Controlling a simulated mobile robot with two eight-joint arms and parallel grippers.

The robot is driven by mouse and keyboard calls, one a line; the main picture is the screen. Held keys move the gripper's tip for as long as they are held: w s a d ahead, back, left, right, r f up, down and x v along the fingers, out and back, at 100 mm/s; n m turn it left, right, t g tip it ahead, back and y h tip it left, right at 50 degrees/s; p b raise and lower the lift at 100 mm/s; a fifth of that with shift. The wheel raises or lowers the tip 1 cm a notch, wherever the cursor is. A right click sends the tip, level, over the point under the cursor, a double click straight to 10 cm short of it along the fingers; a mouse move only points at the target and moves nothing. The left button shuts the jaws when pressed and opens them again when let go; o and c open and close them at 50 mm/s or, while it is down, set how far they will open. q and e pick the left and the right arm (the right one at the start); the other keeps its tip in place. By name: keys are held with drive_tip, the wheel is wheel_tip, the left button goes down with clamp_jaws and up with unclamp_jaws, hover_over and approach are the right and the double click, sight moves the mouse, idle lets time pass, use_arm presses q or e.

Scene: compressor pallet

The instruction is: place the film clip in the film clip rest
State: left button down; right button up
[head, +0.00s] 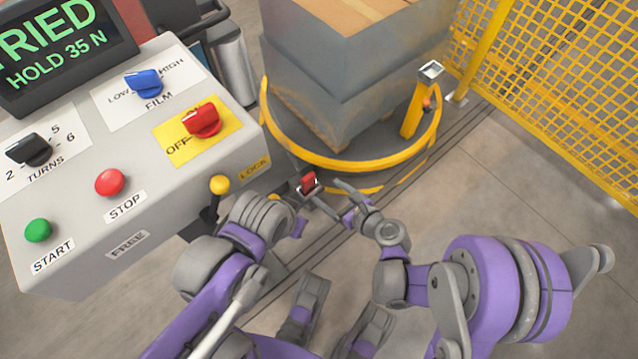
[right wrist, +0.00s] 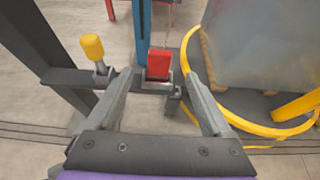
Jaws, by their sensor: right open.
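The red film clip (head: 309,182) is at a small grey holder beside the console, in front of the wrapped load. In the right wrist view the clip (right wrist: 158,64) stands upright in this grey holder (right wrist: 154,87), which looks like the film clip rest. Whether the clip is fully seated cannot be told. My right gripper (head: 324,193) is open, just right of the clip. In the right wrist view its fingers (right wrist: 158,100) are spread to either side, with a gap to the clip. My left gripper (head: 290,222) is near the console lever; its fingers are mostly hidden.
The console (head: 150,215) with buttons and knobs fills the left. Its yellow-tipped lever (head: 219,185) stands close to my left arm. A yellow ring (head: 330,163) surrounds the wrapped pallet load (head: 350,70). A yellow post (head: 415,108) and mesh fence (head: 560,70) are at right. Floor at right is clear.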

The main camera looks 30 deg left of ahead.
drive_tip(key=shift+v, duration=0.75)
drive_tip(key=s+d+r+n+h, duration=0.1)
drive_tip(key=d+r+n+h, duration=0.15)
drive_tip(key=d+n, duration=0.35)
drive_tip(key=s+d+r+n+h, duration=0.1)
drive_tip(key=d+r+n+h, duration=0.2)
drive_tip(key=d, duration=0.5)
drive_tip(key=s+d+r+n+h, duration=0.2)
drive_tip(key=s+d+n, duration=0.3)
drive_tip(key=d, duration=0.4)
drive_tip(key=s+d+r+n+h, duration=0.2)
drive_tip(key=s+d+n+h, duration=0.2)
drive_tip(key=s+d+n, duration=0.2)
drive_tip(key=d+n, duration=0.2)
drive_tip(key=d, duration=0.1)
drive_tip(key=shift+n, duration=0.3)
drive_tip(key=shift+s+d+r, duration=0.1)
